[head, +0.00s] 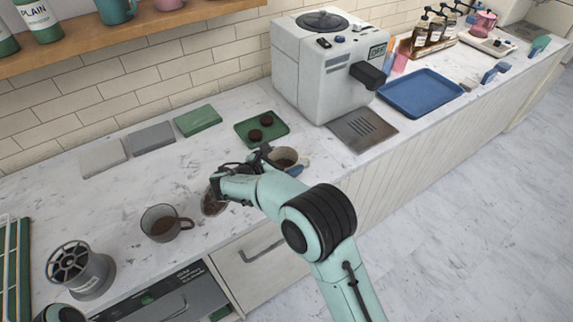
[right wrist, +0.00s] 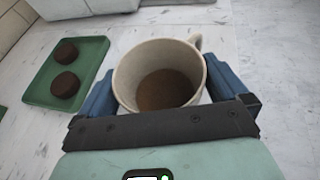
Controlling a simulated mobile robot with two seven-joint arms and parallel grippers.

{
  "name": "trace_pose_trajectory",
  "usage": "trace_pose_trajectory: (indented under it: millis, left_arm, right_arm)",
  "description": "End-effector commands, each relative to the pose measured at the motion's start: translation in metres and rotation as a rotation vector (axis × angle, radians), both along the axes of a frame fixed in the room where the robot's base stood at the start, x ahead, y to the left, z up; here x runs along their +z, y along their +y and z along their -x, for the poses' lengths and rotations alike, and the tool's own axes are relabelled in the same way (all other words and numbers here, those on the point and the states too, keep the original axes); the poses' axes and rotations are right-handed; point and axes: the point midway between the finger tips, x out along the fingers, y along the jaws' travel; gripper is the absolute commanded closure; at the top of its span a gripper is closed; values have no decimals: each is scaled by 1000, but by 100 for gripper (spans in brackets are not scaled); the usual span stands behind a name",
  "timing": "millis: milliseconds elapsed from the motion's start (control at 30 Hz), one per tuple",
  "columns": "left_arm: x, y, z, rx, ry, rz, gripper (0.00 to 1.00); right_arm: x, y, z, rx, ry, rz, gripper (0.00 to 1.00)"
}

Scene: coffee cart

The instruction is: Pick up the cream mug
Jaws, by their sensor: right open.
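The cream mug (head: 291,153) stands upright on the marble counter, in front of the green tray. In the right wrist view the mug (right wrist: 158,58) is large and close, with brown contents at its bottom and its handle at the far right. My right gripper (head: 283,161) is open around the mug; in the right wrist view its blue fingers (right wrist: 163,92) lie on either side of it. Whether the fingers touch the mug is unclear. My arm hides part of the mug in the head view. My left gripper does not show.
The green tray (head: 246,138) holds two dark pucks. A brown glass mug (head: 165,224) and a grey grinder-like canister (head: 80,270) stand to the left. The coffee machine (head: 315,75) and its drip tray (head: 362,130) are behind and right. A blue tray (head: 420,94) lies beyond.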

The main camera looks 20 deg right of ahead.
Motion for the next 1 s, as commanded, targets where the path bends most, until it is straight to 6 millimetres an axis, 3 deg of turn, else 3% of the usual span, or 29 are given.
trace_pose_trajectory:
  millis: [100,367,500,800,1000]
  left_arm:
    - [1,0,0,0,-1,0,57]
    - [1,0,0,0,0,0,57]
    - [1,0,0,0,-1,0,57]
    - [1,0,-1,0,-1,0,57]
    - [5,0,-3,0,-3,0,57]
  right_arm:
    - [-4,-10,-5,1,-1,-1,0]
    - [-5,-12,-6,2,-1,0,0]
    - [-5,-12,-5,2,-1,0,46]
    - [-1,-12,-6,2,-3,0,46]
    - [30,-12,-6,1,-8,-2,46]
